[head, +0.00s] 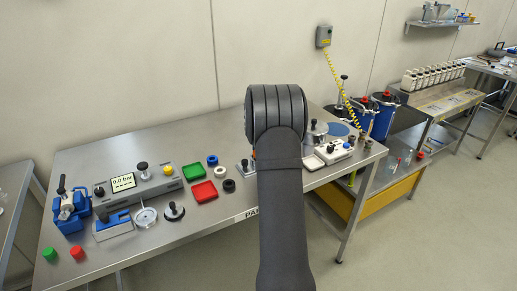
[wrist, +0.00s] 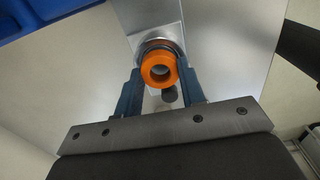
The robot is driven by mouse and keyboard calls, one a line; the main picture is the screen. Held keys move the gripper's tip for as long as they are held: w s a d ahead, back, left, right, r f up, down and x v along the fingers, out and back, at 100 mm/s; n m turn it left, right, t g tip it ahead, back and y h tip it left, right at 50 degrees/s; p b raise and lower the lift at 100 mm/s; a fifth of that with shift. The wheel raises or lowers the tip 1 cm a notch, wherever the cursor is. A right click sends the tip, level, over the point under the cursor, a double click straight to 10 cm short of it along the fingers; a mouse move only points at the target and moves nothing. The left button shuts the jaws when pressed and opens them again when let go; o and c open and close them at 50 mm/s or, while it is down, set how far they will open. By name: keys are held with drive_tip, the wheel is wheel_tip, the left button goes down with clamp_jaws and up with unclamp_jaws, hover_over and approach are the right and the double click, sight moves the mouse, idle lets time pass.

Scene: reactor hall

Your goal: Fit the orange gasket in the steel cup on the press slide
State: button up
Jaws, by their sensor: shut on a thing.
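The orange gasket (wrist: 147,69) is a thick ring with a round hole, seen in the middle of the wrist view. My gripper (wrist: 160,74) is shut on it, with a blue finger on each side. Just beyond the gasket, a round steel rim (wrist: 153,43), which looks like the cup, shows on a grey metal block (wrist: 153,17), the likely press slide. The gasket overlaps the rim in this view; I cannot tell whether they touch. In the head view my arm hides the gripper and most of the slide.
Green (head: 194,171) and red (head: 203,192) trays, with rings beside them, lie left of my arm on the steel table (head: 150,175). A gauge box (head: 158,184) stands further left. A white device (head: 334,151) stands close on the right. The front left table has free room.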

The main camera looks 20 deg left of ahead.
drive_tip(key=shift+f, duration=0.4)
drive_tip(key=o, duration=1.5)
wheel_tip(320, 180, up, 7)
idle(0.5)
drive_tip(key=shift+f, duration=3.5)
